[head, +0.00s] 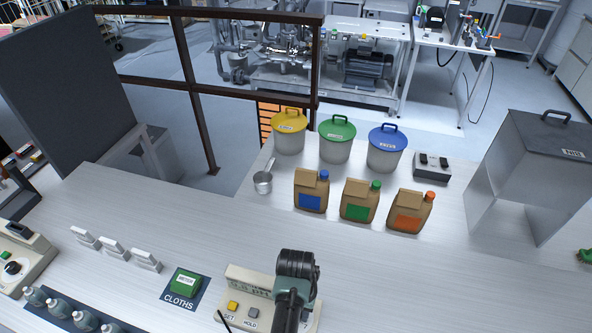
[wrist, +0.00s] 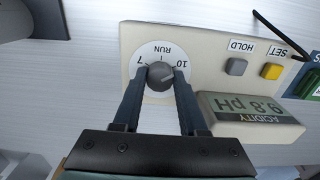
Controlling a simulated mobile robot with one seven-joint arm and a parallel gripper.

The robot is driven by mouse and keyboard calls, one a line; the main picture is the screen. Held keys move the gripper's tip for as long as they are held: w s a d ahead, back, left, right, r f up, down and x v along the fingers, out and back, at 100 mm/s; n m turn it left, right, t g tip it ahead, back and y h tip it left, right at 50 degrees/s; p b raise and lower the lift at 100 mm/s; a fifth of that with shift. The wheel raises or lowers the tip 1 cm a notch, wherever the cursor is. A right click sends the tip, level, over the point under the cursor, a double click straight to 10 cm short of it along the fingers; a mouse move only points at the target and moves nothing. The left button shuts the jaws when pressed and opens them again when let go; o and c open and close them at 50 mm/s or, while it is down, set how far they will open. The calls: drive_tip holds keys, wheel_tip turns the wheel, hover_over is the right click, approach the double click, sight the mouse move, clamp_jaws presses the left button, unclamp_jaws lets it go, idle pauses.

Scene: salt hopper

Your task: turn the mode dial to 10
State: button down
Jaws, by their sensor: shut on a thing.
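The acidity meter (head: 232,315) is a beige box on the bench at the lower middle of the head view. In the wrist view its body (wrist: 215,38) shows upside down, with a display (wrist: 249,115) reading 9.8 pH. The mode dial (wrist: 160,75) is a small dark grey knob on a white round plate marked 7, RUN and 10. My gripper (wrist: 160,82) is shut on the knob, one finger on each side. I cannot tell for sure which mark the knob points to. In the head view my arm hides the dial.
A grey HOLD button (wrist: 236,66) and a yellow SET button (wrist: 272,71) sit beside the dial. Jugs and lidded bins stand farther back; bare bench lies between.

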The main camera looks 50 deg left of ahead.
drive_tip(key=shift+m, duration=0.5)
drive_tip(key=shift+c, duration=2.2)
unclamp_jaws()
drive_tip(key=shift+r, duration=0.1)
wheel_tip(320, 180, up, 13)
drive_tip(key=b, duration=0.1)
drive_tip(key=shift+b, duration=0.35)
